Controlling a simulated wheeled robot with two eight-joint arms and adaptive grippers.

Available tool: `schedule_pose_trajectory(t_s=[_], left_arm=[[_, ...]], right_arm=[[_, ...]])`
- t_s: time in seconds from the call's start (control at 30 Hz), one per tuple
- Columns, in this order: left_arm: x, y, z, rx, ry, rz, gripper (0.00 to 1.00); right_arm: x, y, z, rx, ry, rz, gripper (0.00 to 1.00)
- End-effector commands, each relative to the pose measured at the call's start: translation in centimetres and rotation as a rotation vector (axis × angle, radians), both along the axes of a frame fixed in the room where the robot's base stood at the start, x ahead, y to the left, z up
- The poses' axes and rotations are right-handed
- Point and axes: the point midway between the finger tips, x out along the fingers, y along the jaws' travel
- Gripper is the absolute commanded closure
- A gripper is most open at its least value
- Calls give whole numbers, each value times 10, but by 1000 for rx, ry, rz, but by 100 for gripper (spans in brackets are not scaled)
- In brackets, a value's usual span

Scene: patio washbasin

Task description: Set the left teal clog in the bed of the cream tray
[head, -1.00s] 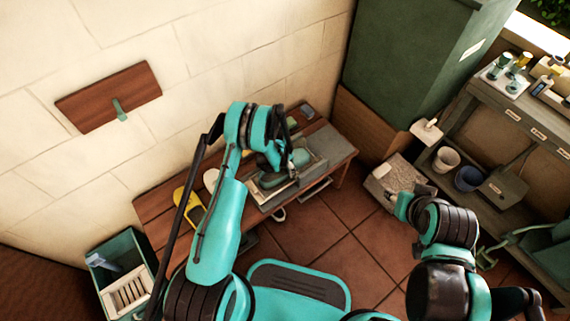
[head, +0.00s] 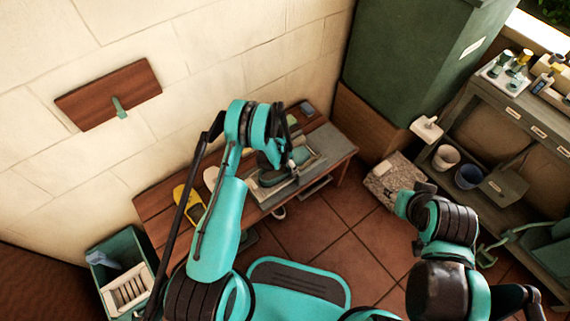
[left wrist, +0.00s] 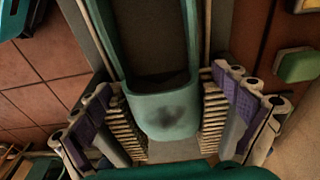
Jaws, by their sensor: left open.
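The teal clog (head: 268,179) lies at the cream tray (head: 262,196) on the bench, partly hidden by my left arm in the head view. In the left wrist view, the clog (left wrist: 165,112) sits between the cream side rims of the tray (left wrist: 219,35), with its rounded end toward me. My left gripper (left wrist: 165,125) is open, with one ribbed finger on each side of that end. Finger contact cannot be told. In the head view the left gripper (head: 298,157) is small and partly hidden. My right gripper's fingers cannot be made out near the stone block.
A yellow clog (head: 188,206) and a pale item (head: 211,178) lie on the wooden bench (head: 157,209). A green crate (head: 104,277) stands at left. A speckled block (head: 388,180) and loaded shelves (head: 525,115) are at right. Tiled floor (head: 330,240) is clear between.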

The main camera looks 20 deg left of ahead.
Motion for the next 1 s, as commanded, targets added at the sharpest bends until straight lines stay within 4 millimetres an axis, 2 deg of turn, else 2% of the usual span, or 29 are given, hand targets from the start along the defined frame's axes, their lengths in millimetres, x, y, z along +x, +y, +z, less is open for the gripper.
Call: schedule_pose_trajectory(t_s=[0.17,0.6,0.8,1.0], left_arm=[[-1,1,13,0,0,0,1],[-10,7,99,0,0,0,1],[-12,8,117,0,0,0,1],[-12,8,119,0,0,0,1]], right_arm=[[0,0,0,0,0,0,60],[0,0,0,0,0,0,60],[0,0,0,0,0,0,60],[0,0,0,0,0,0,60]])
